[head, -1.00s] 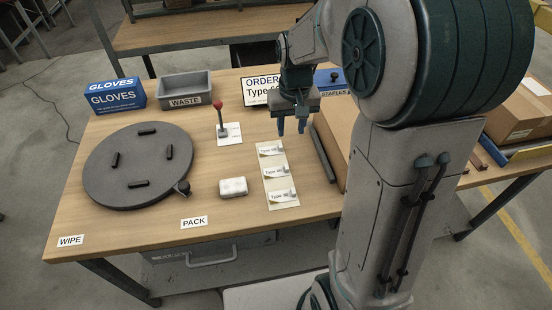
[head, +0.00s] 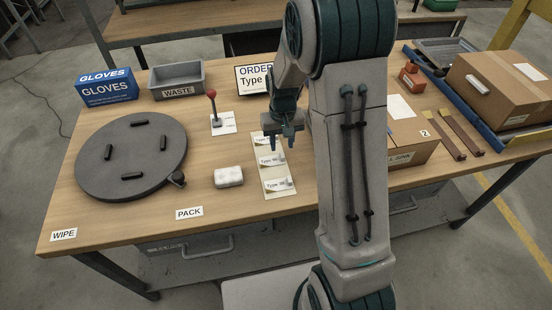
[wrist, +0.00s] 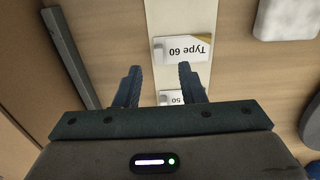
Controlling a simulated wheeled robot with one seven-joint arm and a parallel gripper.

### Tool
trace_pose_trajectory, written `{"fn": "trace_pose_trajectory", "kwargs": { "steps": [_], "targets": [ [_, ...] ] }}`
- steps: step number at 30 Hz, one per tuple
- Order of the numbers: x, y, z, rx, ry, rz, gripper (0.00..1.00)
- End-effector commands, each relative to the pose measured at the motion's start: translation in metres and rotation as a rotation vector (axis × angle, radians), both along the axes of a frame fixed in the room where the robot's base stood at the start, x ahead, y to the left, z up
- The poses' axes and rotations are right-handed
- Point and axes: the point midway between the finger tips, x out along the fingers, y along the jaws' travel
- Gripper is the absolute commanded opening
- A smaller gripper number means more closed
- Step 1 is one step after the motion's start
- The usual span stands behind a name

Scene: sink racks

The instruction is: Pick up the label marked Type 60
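The label marked Type 60 (wrist: 182,48) lies flat on a pale strip (wrist: 181,15) in the wrist view, its text upside down. It appears to be the middle label (head: 271,159) in the head view, where its number is too small to read. Another label (wrist: 181,97), ending in 50, shows partly between my fingers. My gripper (wrist: 160,84) is open and empty, with its fingertips just short of the Type 60 label in the picture. In the head view my gripper (head: 281,141) hangs over the far end of the strip.
A white block (head: 228,177) lies left of the strip, with a red-knobbed lever (head: 215,110) behind it. A dark turntable (head: 130,155) fills the left side. The order screen (head: 250,80) stands behind my gripper. A dark bar (wrist: 70,58) runs beside the strip.

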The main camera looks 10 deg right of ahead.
Motion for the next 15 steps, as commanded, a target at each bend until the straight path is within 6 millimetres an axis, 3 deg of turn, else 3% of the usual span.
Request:
{"fn": "trace_pose_trajectory", "kwargs": {
  "steps": [9, 15],
  "targets": [
    [-0.001, -0.002, -0.041, 0.0, 0.004, -0.001, 0.36],
    [-0.001, -0.002, -0.047, 0.0, 0.002, -0.001, 0.36]
  ]
}}
